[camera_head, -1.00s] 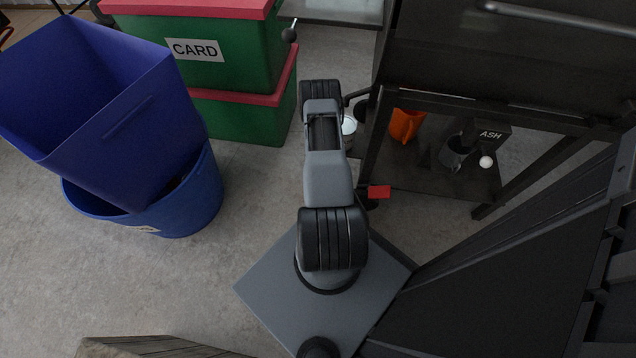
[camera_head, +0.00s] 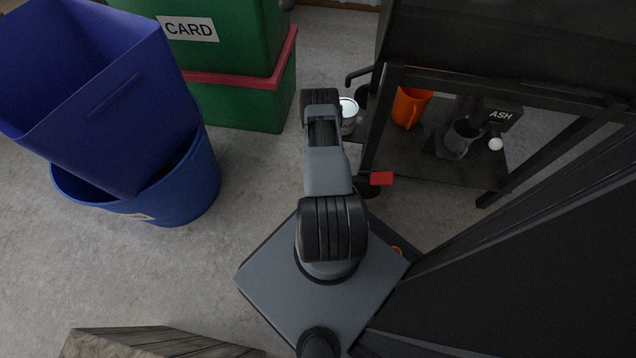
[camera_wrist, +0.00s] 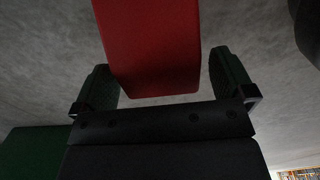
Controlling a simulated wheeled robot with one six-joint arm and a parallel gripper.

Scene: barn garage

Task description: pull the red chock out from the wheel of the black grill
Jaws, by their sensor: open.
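The red chock (camera_head: 381,179) is on the floor side of the black grill (camera_head: 450,85), against a dark wheel (camera_head: 368,189) at the foot of its left leg. In the wrist view the red chock (camera_wrist: 155,45) fills the top middle, its near end between the two fingers of my gripper (camera_wrist: 162,75). The gripper is open, with a gap on the right; whether the left finger touches the chock I cannot tell. A dark rounded shape (camera_wrist: 309,28) shows at the top right there. My fingers are hidden in the head view.
The grill's lower shelf (camera_head: 400,160) holds an orange jug (camera_head: 409,107) and an ASH container (camera_head: 500,115). A metal can (camera_head: 348,115) stands left of the grill. A green CARD box (camera_head: 235,100) and blue bins (camera_head: 190,190) are left; bare floor (camera_head: 255,165) lies between.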

